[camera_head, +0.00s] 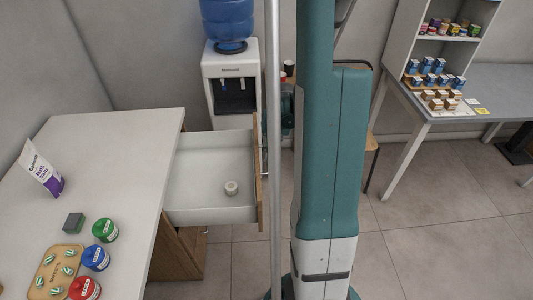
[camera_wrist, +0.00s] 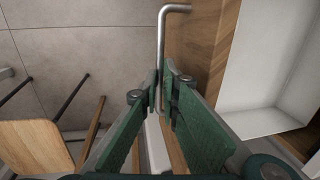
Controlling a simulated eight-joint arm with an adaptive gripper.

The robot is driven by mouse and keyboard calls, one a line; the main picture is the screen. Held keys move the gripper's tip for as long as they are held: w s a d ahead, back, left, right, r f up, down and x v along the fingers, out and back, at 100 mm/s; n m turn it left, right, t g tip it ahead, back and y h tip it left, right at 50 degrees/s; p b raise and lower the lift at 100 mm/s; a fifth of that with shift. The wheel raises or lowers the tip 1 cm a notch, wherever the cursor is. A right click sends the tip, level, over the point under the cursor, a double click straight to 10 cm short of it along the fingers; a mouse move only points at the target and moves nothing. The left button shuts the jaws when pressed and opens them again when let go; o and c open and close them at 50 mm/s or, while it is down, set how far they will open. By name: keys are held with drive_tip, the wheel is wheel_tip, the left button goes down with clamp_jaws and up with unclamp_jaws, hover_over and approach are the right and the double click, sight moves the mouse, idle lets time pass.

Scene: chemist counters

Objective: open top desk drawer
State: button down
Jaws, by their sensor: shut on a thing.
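The top desk drawer (camera_head: 208,200) stands pulled well out from the right side of the white desk (camera_head: 105,165). A small white round jar (camera_head: 231,188) sits inside it. The drawer's wooden front (camera_head: 259,195) faces right in the head view. In the wrist view, a bent metal bar handle (camera_wrist: 162,35) stands along the wooden drawer front (camera_wrist: 190,45). The green fingers of my gripper (camera_wrist: 161,85) are closed around this bar. The drawer's white inside (camera_wrist: 265,75) shows at the right. In the head view my arm hides most of my gripper and the handle.
A water cooler (camera_head: 231,85) stands behind the drawer. A wooden stool (camera_wrist: 35,145) is beside my gripper. Shelves (camera_head: 440,50) and another table (camera_head: 495,90) stand at the right.

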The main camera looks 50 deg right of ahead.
drive_tip(key=c, duration=2.6)
unclamp_jaws()
drive_tip(key=shift+o, duration=0.2)
drive_tip(key=shift+r, duration=0.1)
wheel_tip(320, 180, up, 12)
drive_tip(key=s+d, duration=0.1)
drive_tip(key=shift+s+d+f, duration=0.2)
drive_tip(key=shift+s+d, duration=0.1)
